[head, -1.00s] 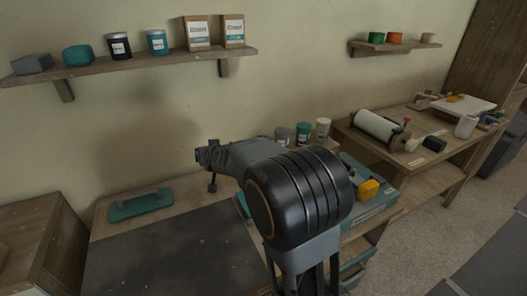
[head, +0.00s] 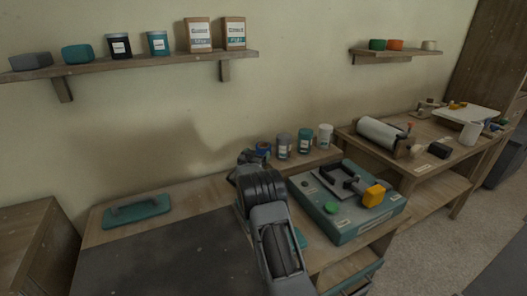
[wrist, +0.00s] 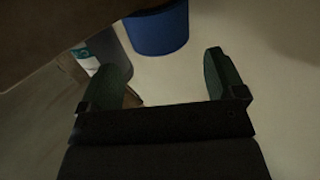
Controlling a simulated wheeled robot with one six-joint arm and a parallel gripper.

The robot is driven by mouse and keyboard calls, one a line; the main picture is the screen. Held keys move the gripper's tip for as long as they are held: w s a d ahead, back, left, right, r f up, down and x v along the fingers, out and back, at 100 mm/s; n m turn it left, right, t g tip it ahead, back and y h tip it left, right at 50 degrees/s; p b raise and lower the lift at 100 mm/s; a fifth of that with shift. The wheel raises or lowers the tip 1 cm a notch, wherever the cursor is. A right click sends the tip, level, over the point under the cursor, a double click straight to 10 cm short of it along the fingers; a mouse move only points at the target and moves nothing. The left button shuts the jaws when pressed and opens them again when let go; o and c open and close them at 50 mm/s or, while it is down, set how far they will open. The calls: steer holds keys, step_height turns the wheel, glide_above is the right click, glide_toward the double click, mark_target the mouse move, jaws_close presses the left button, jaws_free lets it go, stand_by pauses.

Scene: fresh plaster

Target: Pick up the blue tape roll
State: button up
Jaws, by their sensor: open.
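The blue tape roll (head: 263,147) stands at the left end of a row of jars on a low wooden ledge at the back of the bench. It is partly hidden behind my arm in the head view. In the wrist view the blue roll (wrist: 158,32) lies ahead of the fingertips, cut by the top edge. My gripper (wrist: 165,75) is open, with its two dark green fingers apart and nothing between them. The roll is nearer the left finger than the right. In the head view my arm hides most of the gripper.
A grey jar (head: 284,145), a teal jar (head: 305,141) and a white jar (head: 325,136) stand right of the roll. A teal box (head: 338,228) with a yellow part sits at right. A teal trowel (head: 137,210) lies at left. A shelf (head: 135,66) hangs above.

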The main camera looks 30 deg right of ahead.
mark_target(263, 146)
steer(key=shift+x, duration=3.6)
steer(key=shift+r, duration=0.1)
steer(key=c, duration=0.7)
steer(key=shift+c, duration=0.4)
steer(key=shift+r, duration=0.1)
